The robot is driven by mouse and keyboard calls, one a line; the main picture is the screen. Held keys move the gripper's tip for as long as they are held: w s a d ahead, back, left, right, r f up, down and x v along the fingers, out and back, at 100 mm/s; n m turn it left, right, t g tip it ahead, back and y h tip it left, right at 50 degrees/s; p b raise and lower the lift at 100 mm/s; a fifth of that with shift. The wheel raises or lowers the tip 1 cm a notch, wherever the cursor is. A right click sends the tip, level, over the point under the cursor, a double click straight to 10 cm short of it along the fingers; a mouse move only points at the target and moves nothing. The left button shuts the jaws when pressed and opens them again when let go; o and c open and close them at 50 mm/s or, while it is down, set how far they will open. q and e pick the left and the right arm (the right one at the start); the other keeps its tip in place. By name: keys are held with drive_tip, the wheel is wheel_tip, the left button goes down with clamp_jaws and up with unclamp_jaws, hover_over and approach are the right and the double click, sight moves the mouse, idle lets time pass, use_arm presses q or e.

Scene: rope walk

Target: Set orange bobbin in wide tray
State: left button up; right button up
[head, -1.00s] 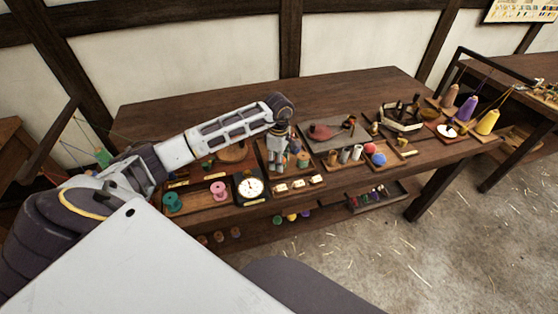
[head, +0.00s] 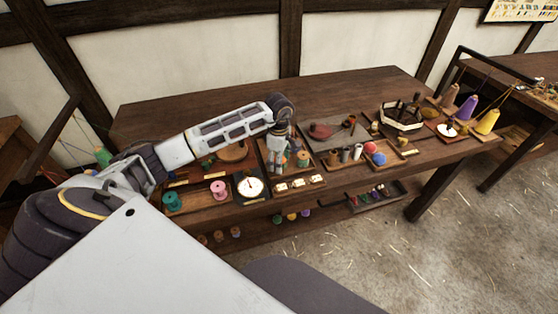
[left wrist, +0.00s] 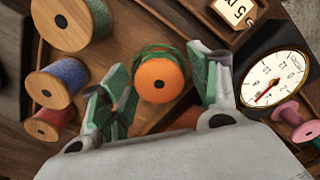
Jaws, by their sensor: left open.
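The orange bobbin (left wrist: 160,80) shows end-on in the left wrist view, with a dark centre hole and green at its rim. My left gripper (left wrist: 163,88) is open, with one green-padded finger on either side of the bobbin. I cannot tell whether the fingers touch it. In the head view my left gripper (head: 278,168) points down over the compartment at the table's front, and I cannot clearly make out the orange bobbin there. A tray (head: 200,208) with teal and pink bobbins lies to the left. I cannot tell which tray is the wide one. My right gripper is out of view.
Wooden-ended bobbins with blue (left wrist: 62,82), red (left wrist: 50,122) and green thread crowd one side of the gripper. A dial scale (head: 250,186) stands left of it. A flat grey tray (head: 335,132) lies to the right. The table's back left (head: 160,120) is clear.

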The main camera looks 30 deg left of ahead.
use_arm(q)
drive_tip(key=shift+r, duration=0.15)
wheel_tip(320, 180, up, 4)
wheel_tip(320, 180, up, 8)
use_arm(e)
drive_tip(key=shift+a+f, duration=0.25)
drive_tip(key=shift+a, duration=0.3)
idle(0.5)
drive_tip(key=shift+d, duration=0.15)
